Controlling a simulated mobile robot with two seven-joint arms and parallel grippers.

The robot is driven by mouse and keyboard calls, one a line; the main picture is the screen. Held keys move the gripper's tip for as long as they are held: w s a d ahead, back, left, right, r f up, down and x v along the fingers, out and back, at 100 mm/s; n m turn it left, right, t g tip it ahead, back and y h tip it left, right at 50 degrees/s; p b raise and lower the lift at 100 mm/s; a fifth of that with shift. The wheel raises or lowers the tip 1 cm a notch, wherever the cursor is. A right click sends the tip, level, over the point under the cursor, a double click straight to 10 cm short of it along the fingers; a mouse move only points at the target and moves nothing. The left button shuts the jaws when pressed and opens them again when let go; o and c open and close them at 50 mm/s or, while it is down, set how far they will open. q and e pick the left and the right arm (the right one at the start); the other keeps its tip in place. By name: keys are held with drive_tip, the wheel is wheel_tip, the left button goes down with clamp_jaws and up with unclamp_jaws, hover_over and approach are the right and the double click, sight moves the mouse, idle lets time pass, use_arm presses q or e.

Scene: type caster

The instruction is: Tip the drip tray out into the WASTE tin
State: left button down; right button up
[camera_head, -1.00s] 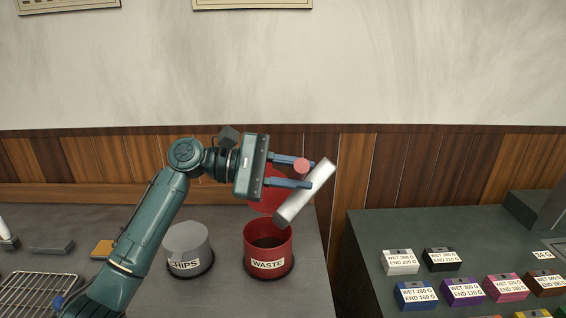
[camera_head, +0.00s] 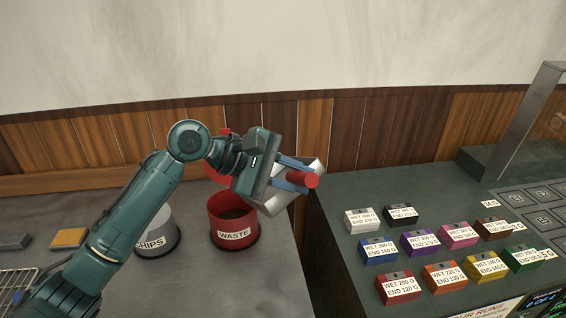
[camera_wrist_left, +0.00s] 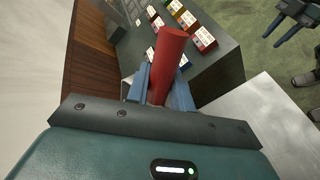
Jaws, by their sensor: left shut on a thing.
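My left gripper (camera_head: 291,178) is shut on the red handle of the drip tray. The pale metal tray (camera_head: 279,201) is tilted, partly behind the fingers, and its inside cannot be made out. The red handle also shows between the fingers in the left wrist view (camera_wrist_left: 168,58). The red WASTE tin (camera_head: 233,236) stands upright on the bench, below and left of the tray. Its mouth is open with a dark inside, and a red lid (camera_head: 216,170) is raised behind it. My right gripper (camera_wrist_left: 281,32) shows small at the top right of the left wrist view, open and empty.
The grey CHIPS tin (camera_head: 160,235) stands left of the WASTE tin, partly behind my arm. A wire rack (camera_head: 18,285) and an orange block (camera_head: 69,238) lie further left. A dark counter (camera_head: 340,195) at the right holds several coloured labelled boxes.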

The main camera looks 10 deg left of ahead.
use_arm(q)
drive_tip(key=s+d+f+m+y, duration=0.1)
drive_tip(key=s+d+f+y, duration=0.1)
drive_tip(key=d+f+y, duration=0.3)
drive_tip(key=shift+s+d+f+m+t+y, duration=0.35)
drive_tip(key=shift+d+f, duration=1.4)
drive_tip(key=shift+f, duration=1.15)
